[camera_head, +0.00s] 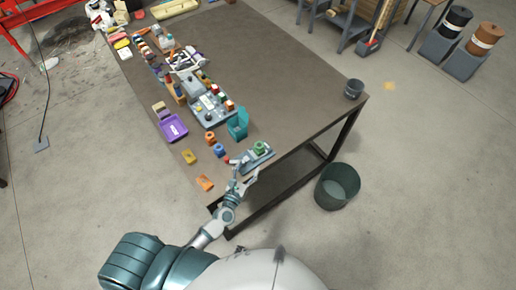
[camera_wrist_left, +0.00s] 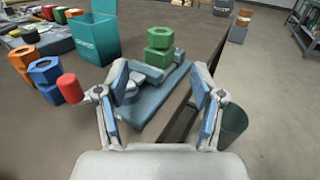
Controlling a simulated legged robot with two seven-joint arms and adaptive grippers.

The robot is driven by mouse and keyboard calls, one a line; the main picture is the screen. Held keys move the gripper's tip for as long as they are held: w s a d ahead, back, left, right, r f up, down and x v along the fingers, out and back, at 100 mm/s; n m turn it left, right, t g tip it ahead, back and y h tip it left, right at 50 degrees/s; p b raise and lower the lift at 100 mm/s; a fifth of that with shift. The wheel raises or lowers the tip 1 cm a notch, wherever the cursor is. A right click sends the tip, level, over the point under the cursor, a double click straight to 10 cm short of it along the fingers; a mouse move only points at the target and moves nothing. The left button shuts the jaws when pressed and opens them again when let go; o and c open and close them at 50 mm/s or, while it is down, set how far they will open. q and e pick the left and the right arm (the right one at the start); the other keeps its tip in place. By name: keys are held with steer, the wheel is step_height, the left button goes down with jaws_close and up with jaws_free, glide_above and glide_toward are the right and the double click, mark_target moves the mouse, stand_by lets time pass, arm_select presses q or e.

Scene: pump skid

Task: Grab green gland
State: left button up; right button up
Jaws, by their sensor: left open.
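The green gland (camera_head: 260,146) sits on a grey-blue fixture (camera_head: 252,162) near the front right edge of the table. In the left wrist view the gland (camera_wrist_left: 160,40) is a hexagonal ring above a wider green part, upright on the fixture (camera_wrist_left: 165,98). My left gripper (camera_head: 243,170) is just in front of the fixture. In the left wrist view its two blue-padded fingers (camera_wrist_left: 159,82) are spread, with nothing held between them. The gland stands beyond the fingertips, roughly centred between them. My right gripper is not in view.
A red cylinder (camera_wrist_left: 70,88) is close beside the outer side of my left finger; contact is unclear. Blue nuts (camera_wrist_left: 46,74), an orange nut (camera_wrist_left: 23,57) and a teal bin (camera_wrist_left: 96,38) stand to the left. A dark bucket (camera_head: 338,186) is on the floor beyond the table edge.

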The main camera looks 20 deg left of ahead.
mark_target(257, 150)
arm_select(q)
steer(key=w, duration=0.1)
steer(key=w+d, duration=0.1)
steer(key=w, duration=0.3)
steer(key=shift+w+d+p, duration=0.25)
steer(key=shift+d+p, duration=0.05)
steer(key=w+p, duration=0.1)
steer(key=w, duration=0.4)
steer(key=shift+w+a, duration=0.2)
steer(key=shift+d+r, duration=0.1)
steer(key=shift+s+d, duration=0.1)
steer(key=c, duration=0.3)
steer(key=shift+d+r, duration=0.1)
jaws_close()
